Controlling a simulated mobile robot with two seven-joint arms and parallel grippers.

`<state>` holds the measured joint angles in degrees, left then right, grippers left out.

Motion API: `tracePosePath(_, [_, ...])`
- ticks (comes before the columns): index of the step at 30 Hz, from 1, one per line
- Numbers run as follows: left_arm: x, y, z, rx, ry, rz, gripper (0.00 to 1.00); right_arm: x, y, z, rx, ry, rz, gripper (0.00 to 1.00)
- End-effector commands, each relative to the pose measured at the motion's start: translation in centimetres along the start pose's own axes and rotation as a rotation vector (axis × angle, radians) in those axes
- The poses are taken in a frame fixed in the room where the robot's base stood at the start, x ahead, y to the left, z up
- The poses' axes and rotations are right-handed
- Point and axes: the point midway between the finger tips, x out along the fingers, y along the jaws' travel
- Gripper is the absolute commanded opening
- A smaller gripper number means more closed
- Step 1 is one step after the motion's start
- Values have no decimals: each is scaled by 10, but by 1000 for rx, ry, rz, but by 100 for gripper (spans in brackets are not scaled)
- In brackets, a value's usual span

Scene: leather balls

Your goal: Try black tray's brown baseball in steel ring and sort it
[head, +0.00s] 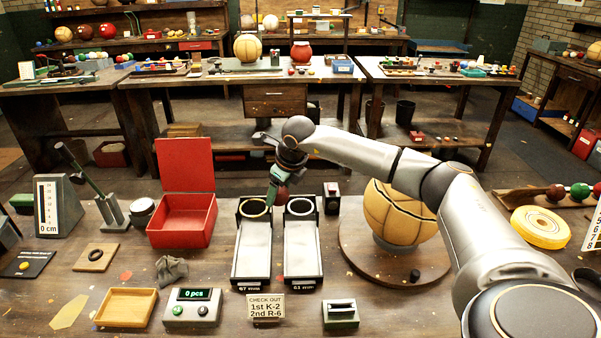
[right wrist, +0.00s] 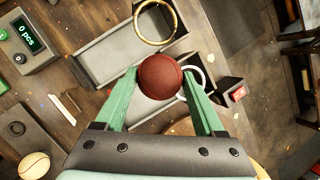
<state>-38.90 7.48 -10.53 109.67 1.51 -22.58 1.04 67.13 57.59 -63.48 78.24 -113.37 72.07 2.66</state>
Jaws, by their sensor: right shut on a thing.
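My right gripper (head: 274,190) is shut on a brown-red ball (head: 281,197), held over the gap between the two ring gauges. In the right wrist view the ball (right wrist: 160,77) sits between the green fingers and covers part of the steel ring (right wrist: 196,80). The steel ring (head: 300,206) tops the right chute, marked 61 mm. A brass ring (head: 254,208) tops the left chute, marked 67 mm. A sign (head: 265,307) reads "CHECK OUT 1st K-2 2nd R-6". I cannot make out a black tray for certain. My left gripper is out of view.
In front are a wooden tray (head: 126,307) and a counter (head: 193,307) reading 0 pcs. A pale ball (right wrist: 34,166) shows in the wrist view.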

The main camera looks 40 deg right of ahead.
Motion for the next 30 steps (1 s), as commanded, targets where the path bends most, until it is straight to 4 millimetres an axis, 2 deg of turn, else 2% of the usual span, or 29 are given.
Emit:
tracePosePath(6, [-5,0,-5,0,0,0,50,-1,-49,-4,386,67,-158,11])
tracePosePath(12, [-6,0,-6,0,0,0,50,-2,-74,-11,584,101,-240,11])
tracePosePath(20, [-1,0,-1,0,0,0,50,7,-77,-16,617,107,-253,11])
tracePosePath(30, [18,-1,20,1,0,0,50,40,-70,-30,614,107,-252,11])
